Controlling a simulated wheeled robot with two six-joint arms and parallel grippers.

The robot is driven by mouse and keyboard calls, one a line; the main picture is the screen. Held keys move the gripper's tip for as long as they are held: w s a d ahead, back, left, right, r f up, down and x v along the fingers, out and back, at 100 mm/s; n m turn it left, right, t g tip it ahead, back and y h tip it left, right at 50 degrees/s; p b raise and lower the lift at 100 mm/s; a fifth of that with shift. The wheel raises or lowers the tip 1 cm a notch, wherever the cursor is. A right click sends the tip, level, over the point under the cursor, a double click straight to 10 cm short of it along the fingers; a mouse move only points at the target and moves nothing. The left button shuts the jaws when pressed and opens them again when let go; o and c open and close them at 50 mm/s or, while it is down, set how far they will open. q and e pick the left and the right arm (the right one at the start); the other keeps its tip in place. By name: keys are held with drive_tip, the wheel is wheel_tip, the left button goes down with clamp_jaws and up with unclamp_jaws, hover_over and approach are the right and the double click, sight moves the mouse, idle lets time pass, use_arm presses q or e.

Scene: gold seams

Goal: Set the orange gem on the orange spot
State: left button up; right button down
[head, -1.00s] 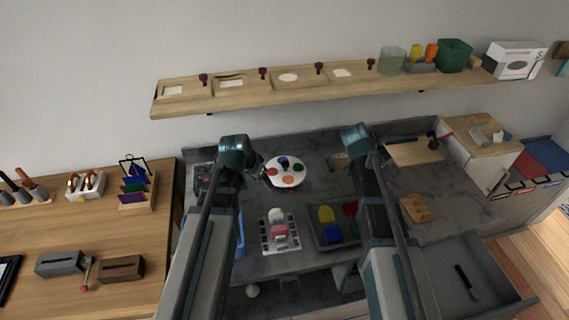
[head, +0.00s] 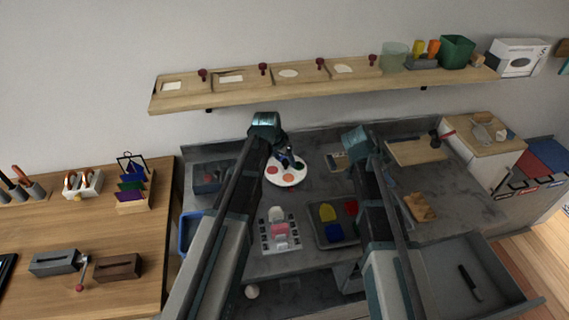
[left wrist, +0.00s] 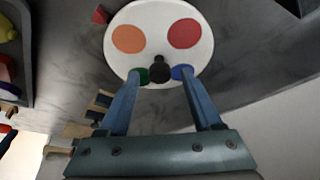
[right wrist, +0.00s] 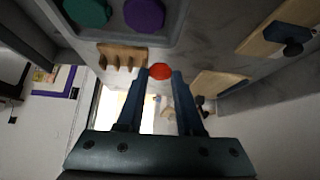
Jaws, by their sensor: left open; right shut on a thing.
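A white disc (head: 286,172) lies on the grey counter. In the left wrist view it shows an orange spot (left wrist: 128,38), a red spot (left wrist: 185,33), a green spot (left wrist: 140,75), a blue spot (left wrist: 182,72) and a black knob (left wrist: 159,70). The orange spot is bare. My left gripper (left wrist: 160,75) is open at the disc, its fingertips on either side of the knob, apart from it. My right gripper (right wrist: 158,74) is shut on a red-orange, many-sided gem, which I take for the orange gem (right wrist: 160,71). In the head view my right arm hides that gem.
A grey tray (head: 315,238) with yellow, blue and red gems lies right of a pale gridded rack (head: 267,246). Green (right wrist: 88,10) and purple (right wrist: 144,14) gems show in the right wrist view. A slotted wooden block (head: 419,207) stands farther right, near an open drawer (head: 500,280).

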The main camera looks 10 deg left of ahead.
use_arm(q)
drive_tip(key=shift+w+f, duration=0.1)
drive_tip(key=shift+f, duration=0.15)
clamp_jaws()
idle(0.3)
idle(1.0)
